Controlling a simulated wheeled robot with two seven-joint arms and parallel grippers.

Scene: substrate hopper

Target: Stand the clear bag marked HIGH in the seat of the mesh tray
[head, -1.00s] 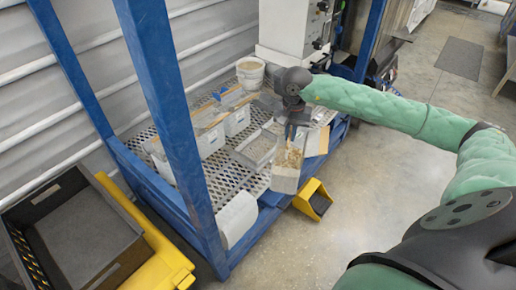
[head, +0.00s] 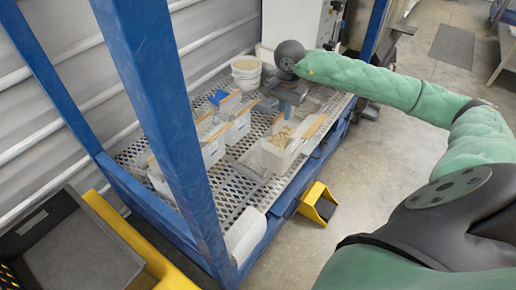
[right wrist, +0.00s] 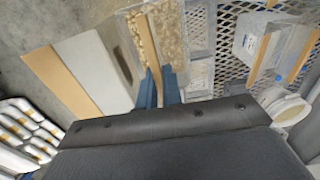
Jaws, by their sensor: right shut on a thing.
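My right gripper (head: 287,110) is shut on the top edge of a clear bag (head: 280,150) with tan, chip-like contents. In the right wrist view its blue fingers (right wrist: 158,88) pinch the bag's strip, and the tan contents (right wrist: 147,40) show beyond. The bag hangs roughly upright over the perforated deck. Its marking cannot be read. The grey mesh tray (head: 248,168) lies on the deck, partly hidden behind the bag; I cannot tell whether they touch. My left gripper is out of view.
Other clear bags with wooden strips (head: 212,148) stand left of the tray. A white bucket (head: 246,75) is behind. A pale panel with a wooden strip (head: 315,126) stands close right. A blue post (head: 160,120) crosses the foreground. A yellow pedal (head: 318,203) is on the floor.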

